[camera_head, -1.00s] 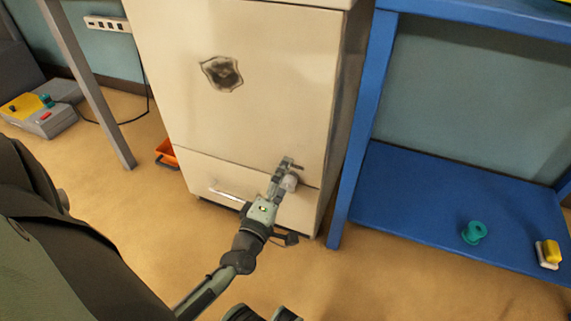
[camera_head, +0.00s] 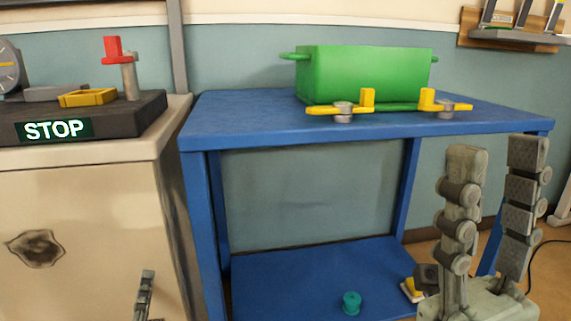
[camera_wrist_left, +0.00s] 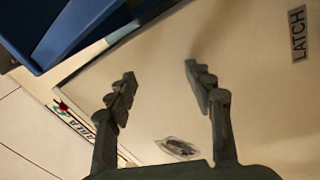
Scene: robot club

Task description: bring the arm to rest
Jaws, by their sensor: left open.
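My left gripper (camera_head: 146,280) shows only as a small finger part at the bottom edge of the head view, in front of the cream cabinet (camera_head: 90,215). In the left wrist view my left gripper (camera_wrist_left: 159,72) has its fingers spread with nothing between them. The cabinet's pale face (camera_wrist_left: 250,100), with a LATCH label (camera_wrist_left: 298,34), fills much of that view. My right gripper (camera_head: 497,150) stands with fingers up at the lower right of the head view. Its fingers are apart and empty, in front of the blue table's right side.
The blue table (camera_head: 225,118) carries a green bin (camera_head: 365,75) and yellow-handled parts. Its lower shelf (camera_head: 290,280) holds a teal spool (camera_head: 351,303) and a yellow-and-white item (camera_head: 413,290). A dark STOP box (camera_head: 100,118) stands on the cabinet.

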